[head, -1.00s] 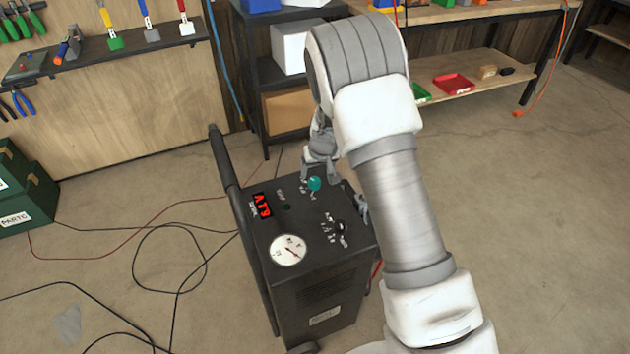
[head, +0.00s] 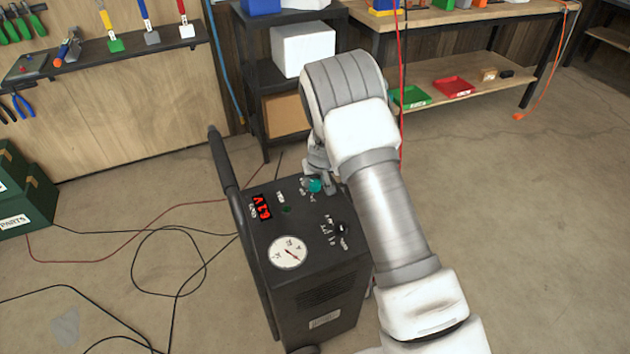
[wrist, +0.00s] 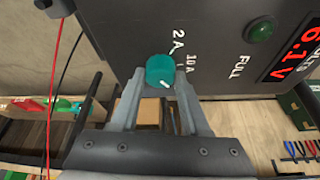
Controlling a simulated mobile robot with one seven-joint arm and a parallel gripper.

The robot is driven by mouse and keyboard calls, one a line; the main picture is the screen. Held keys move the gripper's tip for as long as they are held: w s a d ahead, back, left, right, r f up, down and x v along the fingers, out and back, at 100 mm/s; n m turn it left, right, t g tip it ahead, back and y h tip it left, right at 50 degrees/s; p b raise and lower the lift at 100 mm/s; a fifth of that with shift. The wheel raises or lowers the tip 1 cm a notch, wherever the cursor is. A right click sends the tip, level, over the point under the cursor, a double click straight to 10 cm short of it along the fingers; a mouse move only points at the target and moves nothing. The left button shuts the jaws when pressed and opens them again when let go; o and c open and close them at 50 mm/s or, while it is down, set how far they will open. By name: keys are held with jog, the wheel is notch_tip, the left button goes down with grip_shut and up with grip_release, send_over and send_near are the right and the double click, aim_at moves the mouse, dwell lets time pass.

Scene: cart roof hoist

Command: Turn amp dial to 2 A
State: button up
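The amp dial (head: 315,186) is a teal knob on the top panel of the black charger cart (head: 320,275). Another label lower down is partly hidden by the right finger. My gripper (wrist: 160,78) has one finger on each side of the dial; whether they press on it is unclear.
A red voltage display (head: 264,207) reads about 6.1 V. A green lamp (wrist: 261,26), a round gauge (head: 287,252) and a black knob (head: 341,229) share the panel. The cart handle (head: 224,165) rises at left. Cables (head: 180,260) lie on the floor; shelves stand behind.

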grip_shut()
